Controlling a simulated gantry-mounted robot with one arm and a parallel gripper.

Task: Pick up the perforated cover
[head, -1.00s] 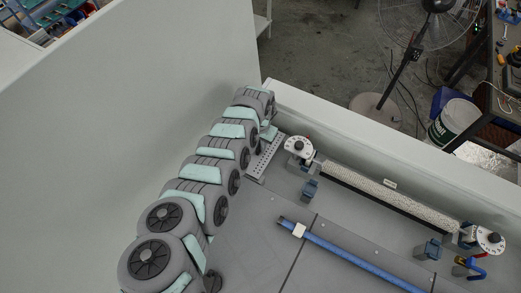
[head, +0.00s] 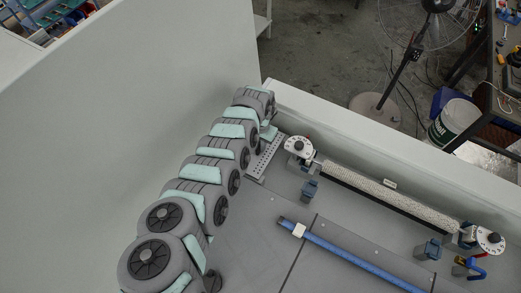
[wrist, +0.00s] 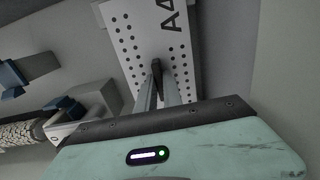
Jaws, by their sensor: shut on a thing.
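The perforated cover (wrist: 160,38) is a light grey plate with rows of dark holes and an "A4" mark. In the wrist view it fills the top middle. It also shows in the head view (head: 264,160), at the far end of the tray beside the end of my arm. My gripper (wrist: 156,68) is shut on the perforated cover, its narrow fingers together at the cover's middle between the hole rows. In the head view my arm hides the fingers. I cannot tell whether the cover is clear of the surface.
A speckled roller (head: 390,198) with a white dial at each end (head: 299,146) (head: 489,240) lies right of the cover. A blue rail (head: 345,255) crosses the grey floor. A tall pale wall (head: 150,90) stands left of my arm.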

